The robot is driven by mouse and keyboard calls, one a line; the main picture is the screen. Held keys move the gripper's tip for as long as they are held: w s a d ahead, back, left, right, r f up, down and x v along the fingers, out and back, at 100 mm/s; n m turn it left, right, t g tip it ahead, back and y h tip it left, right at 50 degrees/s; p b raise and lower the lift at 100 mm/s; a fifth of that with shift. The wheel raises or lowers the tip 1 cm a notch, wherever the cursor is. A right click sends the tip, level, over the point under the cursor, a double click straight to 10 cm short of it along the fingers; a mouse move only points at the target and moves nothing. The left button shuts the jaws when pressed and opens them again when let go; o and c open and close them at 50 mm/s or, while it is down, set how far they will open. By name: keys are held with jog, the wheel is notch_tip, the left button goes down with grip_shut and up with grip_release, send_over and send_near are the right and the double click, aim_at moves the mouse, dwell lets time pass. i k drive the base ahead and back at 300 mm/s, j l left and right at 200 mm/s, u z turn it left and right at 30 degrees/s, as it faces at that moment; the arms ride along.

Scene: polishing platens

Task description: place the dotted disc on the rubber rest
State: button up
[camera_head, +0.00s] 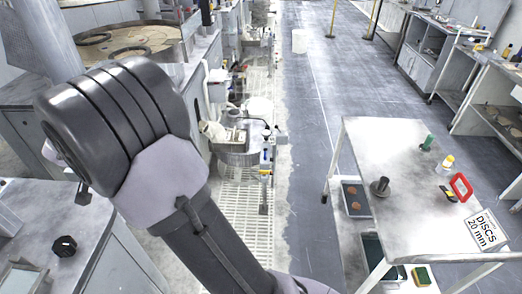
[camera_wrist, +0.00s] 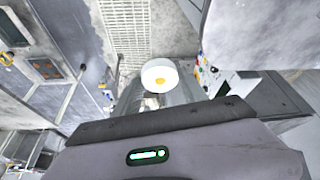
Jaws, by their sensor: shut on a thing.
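The dotted disc (camera_wrist: 160,76) is a small white round piece with a yellow-orange dot, seen in the wrist view just beyond my gripper (camera_wrist: 160,108). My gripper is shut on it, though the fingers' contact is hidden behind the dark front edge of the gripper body. In the head view my arm hides the gripper and the disc. I cannot surely pick out the rubber rest. A black many-sided piece (camera_head: 64,246) lies on the grey counter at the lower left of the head view.
A round-topped machine (camera_head: 130,42) stands at the back left. The central floor is clear.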

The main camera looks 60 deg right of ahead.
aim_at(386, 178)
jog(key=l+z, duration=0.25)
jog(key=z, duration=0.2)
jog(key=k+l+z, duration=0.1)
jog(key=l+z, duration=0.15)
jog(key=z, duration=0.25)
jog(key=l+z, duration=0.25)
jog(key=z, duration=0.2)
jog(key=l+z, duration=0.25)
jog(key=z, duration=0.25)
jog(key=i+l+z, duration=0.15)
jog(key=z, duration=0.3)
